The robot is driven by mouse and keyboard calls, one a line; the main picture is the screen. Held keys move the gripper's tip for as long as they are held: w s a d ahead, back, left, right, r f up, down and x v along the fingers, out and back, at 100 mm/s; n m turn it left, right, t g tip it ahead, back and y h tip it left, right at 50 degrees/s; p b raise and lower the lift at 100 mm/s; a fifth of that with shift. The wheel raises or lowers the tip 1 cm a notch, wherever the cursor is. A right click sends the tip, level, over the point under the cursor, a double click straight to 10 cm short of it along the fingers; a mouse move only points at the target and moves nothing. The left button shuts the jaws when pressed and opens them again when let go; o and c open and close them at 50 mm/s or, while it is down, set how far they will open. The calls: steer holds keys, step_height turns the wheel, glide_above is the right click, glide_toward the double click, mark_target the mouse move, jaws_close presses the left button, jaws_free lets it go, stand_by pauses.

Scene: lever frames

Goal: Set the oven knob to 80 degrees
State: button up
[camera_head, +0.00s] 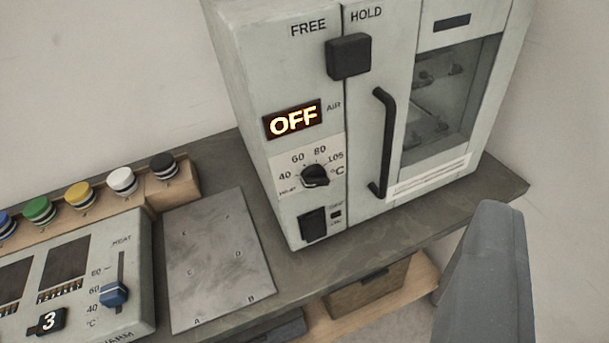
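The oven (285,60) is a pale grey box standing on the counter in the upper middle. Its round black knob (315,176) sits low on the front panel, on a dial marked 40, 60, 80 and 105 °C. The knob's pointer is too small to read surely. The display (293,119) above it reads OFF. A grey part of my gripper (487,275) shows at the lower right, apart from the oven and right of the knob. Only this one piece is in view, so its opening is hidden.
A black rocker switch (313,224) sits below the knob. A vertical black door handle (384,142) stands out right of it, and a black latch block (349,56) above. Left are a metal plate (217,262), a slider panel (130,240) and several coloured buttons (78,194).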

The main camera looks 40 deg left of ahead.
mark_target(313, 185)
steer(key=shift+d, duration=0.15)
steer(key=o, duration=0.5)
steer(key=shift+w+d, duration=0.15)
steer(key=shift+d, duration=0.05)
steer(key=shift+o, duration=0.2)
steer(key=w+f+n+t+y+p, duration=0.1)
steer(key=w+f+n+t+p, duration=0.15)
steer(key=w+n, duration=0.45)
steer(key=w+f+n+t+p, duration=0.1)
steer(key=w+n+t+p, duration=0.2)
steer(key=w, duration=0.7)
steer(key=w+a+f+n+g+y+p, duration=0.25)
steer(key=a+f+n+g+y, duration=0.3)
steer(key=f+n+y, duration=0.55)
steer(key=s+a+f+n+g+y+p, duration=0.1)
steer(key=s+a+f+g, duration=0.15)
steer(key=f, duration=0.35)
steer(key=s+a+f+n+g+y+p, duration=0.1)
steer(key=s+a+f+n+g, duration=0.1)
steer(key=s+a+f, duration=0.3)
steer(key=shift+t, duration=0.25)
steer(key=x, duration=0.4)
steer(key=w+b+x, duration=0.1)
steer(key=x, duration=0.3)
steer(key=d+f+b+x, duration=0.1)
steer(key=x, duration=0.3)
steer(key=shift+w+a, duration=0.15)
steer(key=shift+w, duration=0.2)
